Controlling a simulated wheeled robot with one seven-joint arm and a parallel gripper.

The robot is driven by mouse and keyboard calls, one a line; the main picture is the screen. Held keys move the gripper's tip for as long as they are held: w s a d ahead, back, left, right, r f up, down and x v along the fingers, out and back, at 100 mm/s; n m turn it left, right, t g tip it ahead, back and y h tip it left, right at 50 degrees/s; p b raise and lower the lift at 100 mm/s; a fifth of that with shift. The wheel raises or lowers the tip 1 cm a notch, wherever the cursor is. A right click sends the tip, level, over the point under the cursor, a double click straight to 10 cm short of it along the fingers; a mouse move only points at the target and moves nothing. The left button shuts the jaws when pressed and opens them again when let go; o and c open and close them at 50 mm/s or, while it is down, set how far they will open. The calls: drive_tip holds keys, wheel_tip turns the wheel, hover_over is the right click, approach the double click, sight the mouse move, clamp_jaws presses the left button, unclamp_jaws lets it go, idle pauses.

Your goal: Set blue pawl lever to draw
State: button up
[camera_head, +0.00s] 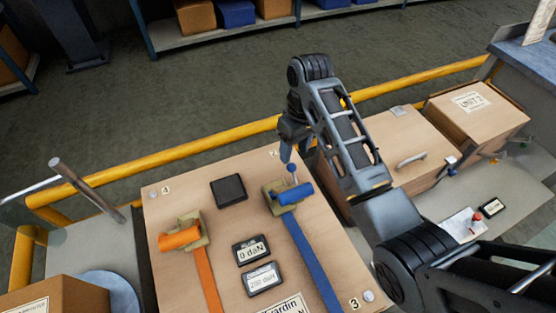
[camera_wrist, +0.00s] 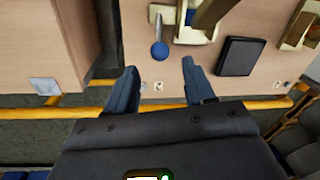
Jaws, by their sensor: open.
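The blue pawl lever (camera_head: 291,168) is a short rod with a blue ball knob, standing up on the tan ratchet of the blue strap (camera_head: 308,255), at the far right part of the wooden board. In the wrist view its knob (camera_wrist: 159,50) shows just beyond the fingertips, about midway between them. My gripper (camera_head: 295,150) is open and empty, just behind the knob in the head view. In the wrist view both fingers of my gripper (camera_wrist: 159,66) are spread apart. I cannot tell if a finger touches the knob.
An orange strap ratchet (camera_head: 182,237) sits left on the board. A black square plate (camera_head: 229,190) and a "0 daN" display (camera_head: 251,251) lie between the ratchets. A yellow rail (camera_head: 225,142) runs behind the board. A wooden cabinet with a handle (camera_head: 411,159) stands right.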

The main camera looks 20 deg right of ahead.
sight(292, 164)
drive_tip(key=f, duration=0.7)
drive_tip(key=shift+s+a+f, duration=0.1)
drive_tip(key=shift+s+a, duration=0.1)
drive_tip(key=shift+a, duration=0.2)
clamp_jaws()
